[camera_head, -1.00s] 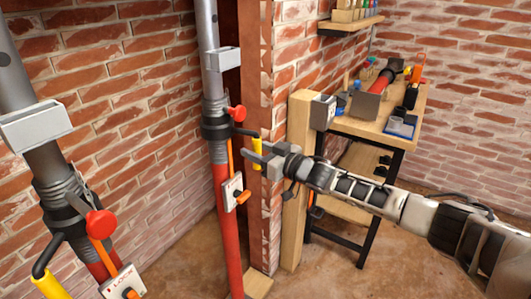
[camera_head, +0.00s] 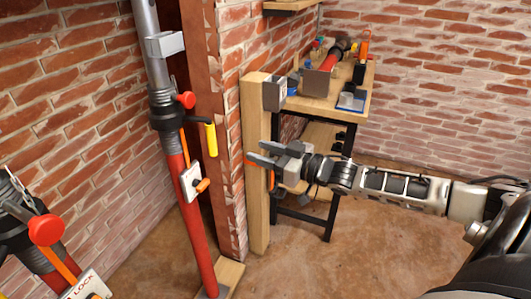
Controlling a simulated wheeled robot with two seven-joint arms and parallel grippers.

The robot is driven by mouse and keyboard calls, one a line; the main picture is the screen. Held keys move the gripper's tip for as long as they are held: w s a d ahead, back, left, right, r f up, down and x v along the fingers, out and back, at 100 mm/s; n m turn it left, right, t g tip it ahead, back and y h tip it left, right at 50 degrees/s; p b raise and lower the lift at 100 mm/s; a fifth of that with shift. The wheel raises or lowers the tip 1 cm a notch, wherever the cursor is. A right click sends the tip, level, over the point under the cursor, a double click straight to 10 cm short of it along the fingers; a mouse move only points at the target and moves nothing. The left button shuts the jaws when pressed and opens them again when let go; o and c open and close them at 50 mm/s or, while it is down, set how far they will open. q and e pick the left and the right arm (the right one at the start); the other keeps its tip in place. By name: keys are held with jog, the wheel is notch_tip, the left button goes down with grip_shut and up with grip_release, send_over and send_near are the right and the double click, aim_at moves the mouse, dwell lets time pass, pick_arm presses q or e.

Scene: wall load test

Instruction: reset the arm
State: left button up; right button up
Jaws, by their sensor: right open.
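My right arm comes in from the right edge in the head view. Its gripper (camera_head: 262,154) is open and empty, in front of the wooden post at the wall's end. It is apart from the red and grey prop (camera_head: 195,220), which stands to its left on a wooden board. That prop has a red knob (camera_head: 186,100), a yellow-gripped handle (camera_head: 211,139) and a white lock plate with an orange lever (camera_head: 190,184). My left gripper is not in view.
A second prop with a red knob (camera_head: 46,230) and a lock plate (camera_head: 86,286) is cut off at lower left. A wooden workbench (camera_head: 330,108) with tools and a blue tray (camera_head: 351,101) stands behind my right arm. A wooden post (camera_head: 257,200) carries a grey box (camera_head: 274,94).

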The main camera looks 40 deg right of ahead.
jog(key=shift+s+d, duration=0.1)
jog(key=shift+s, duration=0.1)
dwell(0.5)
jog(key=s+a+f+m+g+h, duration=0.2)
jog(key=s+a+f+g+h, duration=0.2)
jog(key=s+a+f, duration=1.6)
jog(key=shift+s+a+f+g+h, duration=0.2)
jog(key=shift+s+f+g+h, duration=0.1)
jog(key=shift+g, duration=0.7)
dwell(1.0)
